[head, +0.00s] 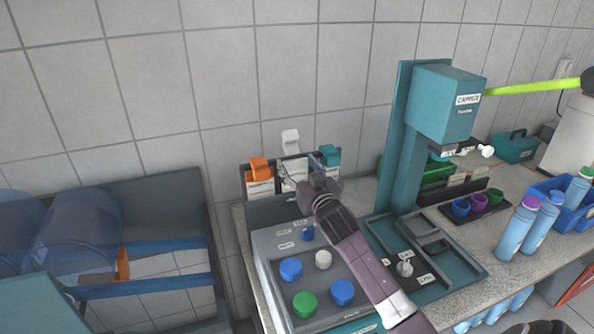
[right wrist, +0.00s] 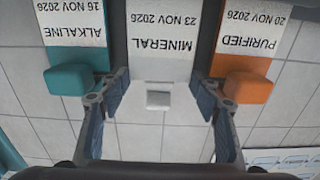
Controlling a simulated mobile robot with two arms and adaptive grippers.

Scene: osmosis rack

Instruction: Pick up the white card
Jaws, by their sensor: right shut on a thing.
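The white card (right wrist: 160,45) reads MINERAL, 23 NOV 2026, and appears upside down in the right wrist view. Its white tab (right wrist: 158,97) sits between the fingers of my right gripper (right wrist: 160,90), which is shut on the card. In the head view the white card (head: 291,158) is upright in the middle of the row, its top higher than its neighbours'. My right gripper (head: 314,186) is in front of it and hides part of it. My left gripper is not in view.
An orange-tabbed PURIFIED card (right wrist: 245,87) and a teal-tabbed ALKALINE card (right wrist: 72,78) flank it closely. Below is a grey panel (head: 262,244) with blue, green and white knobs. A tall teal stand (head: 400,140) rises at the right. A tiled wall is behind.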

